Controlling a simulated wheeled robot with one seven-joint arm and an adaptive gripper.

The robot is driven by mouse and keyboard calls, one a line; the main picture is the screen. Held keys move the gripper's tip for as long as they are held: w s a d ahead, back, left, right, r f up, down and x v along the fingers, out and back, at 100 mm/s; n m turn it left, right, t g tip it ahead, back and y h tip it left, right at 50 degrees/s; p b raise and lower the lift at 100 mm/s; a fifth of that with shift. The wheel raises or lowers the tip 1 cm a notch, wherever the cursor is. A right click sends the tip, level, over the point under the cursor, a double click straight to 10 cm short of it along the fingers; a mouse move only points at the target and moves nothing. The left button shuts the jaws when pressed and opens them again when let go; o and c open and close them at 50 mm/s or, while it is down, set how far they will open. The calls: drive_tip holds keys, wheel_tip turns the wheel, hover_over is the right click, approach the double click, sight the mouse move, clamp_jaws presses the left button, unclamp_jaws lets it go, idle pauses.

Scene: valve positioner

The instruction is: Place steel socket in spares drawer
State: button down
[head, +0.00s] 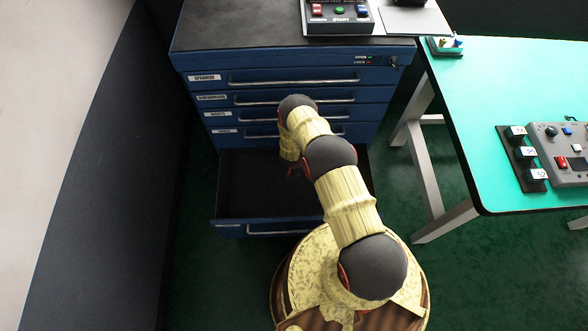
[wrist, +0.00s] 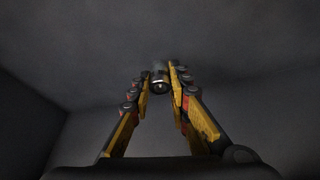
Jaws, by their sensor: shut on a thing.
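The steel socket (wrist: 160,86) is a small, shiny dark cylinder between my fingertips in the wrist view. My gripper (wrist: 160,76) is shut on it, and the fingers partly cover its sides. In the head view the open bottom drawer (head: 248,188) of the blue cabinet shows a dark floor that looks empty where visible. The wrist view shows the dark drawer interior (wrist: 75,60) around the fingers. I cannot tell whether the socket touches the floor.
The blue cabinet (head: 290,85) has several shut, labelled drawers above the open one. A button box (head: 340,18) stands on its top. A green-topped table (head: 490,110) at right carries a grey control box (head: 560,150) and a black block with white labels (head: 523,160). A dark wall stands left.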

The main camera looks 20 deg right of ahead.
drive_tip(key=shift+w+d+f+b, duration=0.15)
drive_tip(key=shift+w+f+b, duration=0.15)
drive_tip(key=shift+w+f, duration=0.3)
drive_tip(key=shift+w+d+f+b, duration=0.15)
drive_tip(key=shift+w+f+b, duration=0.15)
drive_tip(key=shift+w+f, duration=0.25)
drive_tip(key=shift+f+b, duration=0.6)
drive_tip(key=shift+f, duration=0.95)
drive_tip(key=shift+f, duration=0.1)
drive_tip(key=c, duration=1.7)
unclamp_jaws()
drive_tip(key=shift+r, duration=0.25)
drive_tip(key=p+v, duration=0.5)
drive_tip(key=v, duration=0.6)
drive_tip(key=shift+s+a+r, duration=0.15)
drive_tip(key=shift+s+r, duration=0.1)
drive_tip(key=shift+r, duration=0.05)
